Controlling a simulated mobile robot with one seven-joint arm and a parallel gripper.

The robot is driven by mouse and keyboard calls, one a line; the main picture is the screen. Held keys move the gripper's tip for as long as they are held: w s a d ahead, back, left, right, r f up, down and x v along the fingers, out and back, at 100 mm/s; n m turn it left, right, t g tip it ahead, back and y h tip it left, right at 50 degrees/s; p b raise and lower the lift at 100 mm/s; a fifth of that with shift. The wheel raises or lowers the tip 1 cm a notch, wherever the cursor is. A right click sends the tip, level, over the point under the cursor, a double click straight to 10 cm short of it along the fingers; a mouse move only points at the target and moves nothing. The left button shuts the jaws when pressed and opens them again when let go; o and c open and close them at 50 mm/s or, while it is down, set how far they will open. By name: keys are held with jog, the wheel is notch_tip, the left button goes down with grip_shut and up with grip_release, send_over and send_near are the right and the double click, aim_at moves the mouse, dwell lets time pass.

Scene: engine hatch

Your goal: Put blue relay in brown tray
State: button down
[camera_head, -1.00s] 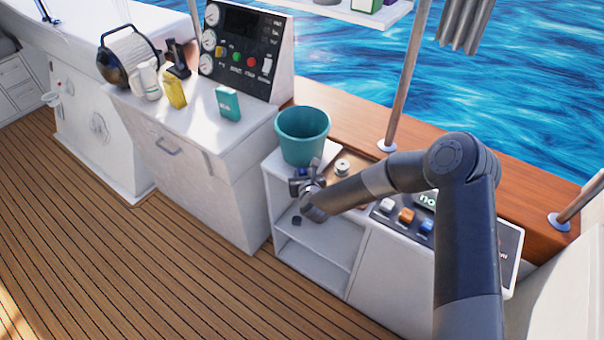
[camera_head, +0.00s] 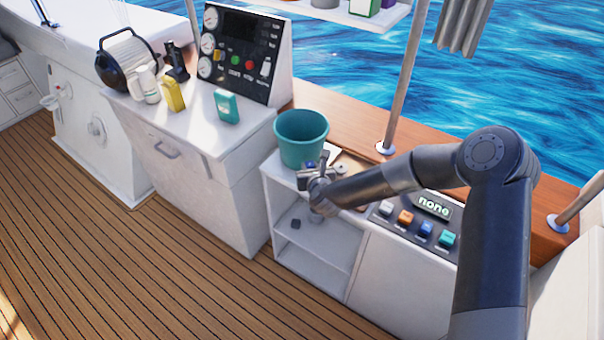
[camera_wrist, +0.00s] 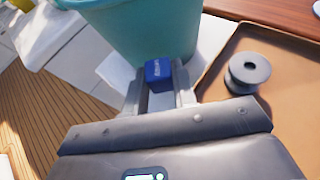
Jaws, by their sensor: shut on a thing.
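The blue relay (camera_wrist: 158,74) is a small blue block between my two fingertips (camera_wrist: 160,88) in the wrist view. My gripper is shut on it. In the head view my gripper (camera_head: 316,172) is above the low white shelf unit, just in front of the teal bucket, and a bit of the relay (camera_head: 310,164) shows. The brown tray (camera_wrist: 265,45) lies to the right of my gripper in the wrist view, with a dark grey spool (camera_wrist: 247,72) on it. In the head view my arm hides much of the tray. The relay is left of the tray's edge.
The teal bucket (camera_wrist: 150,30) stands close behind the relay. A panel (camera_head: 425,225) with coloured blocks and a "none" display is right of my wrist. The white cabinet (camera_head: 185,170) stands to the left.

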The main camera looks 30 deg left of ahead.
jog(key=w+d+r, duration=0.2)
jog(key=d+r, duration=0.3)
jog(key=d, duration=0.3)
jog(key=w+d+r, duration=0.1)
jog(key=w+d, duration=1.1)
jog(key=d, duration=0.2)
send_over(360, 166)
jog(key=s, duration=0.2)
jog(key=f, duration=0.6)
jog(key=shift+s+d+f, duration=0.2)
jog(key=shift+d+f, duration=0.1)
jog(key=shift+f, duration=2.05)
jog(key=shift+f, duration=0.1)
jog(key=c, duration=1.2)
grip_release()
jog(key=shift+o, duration=0.2)
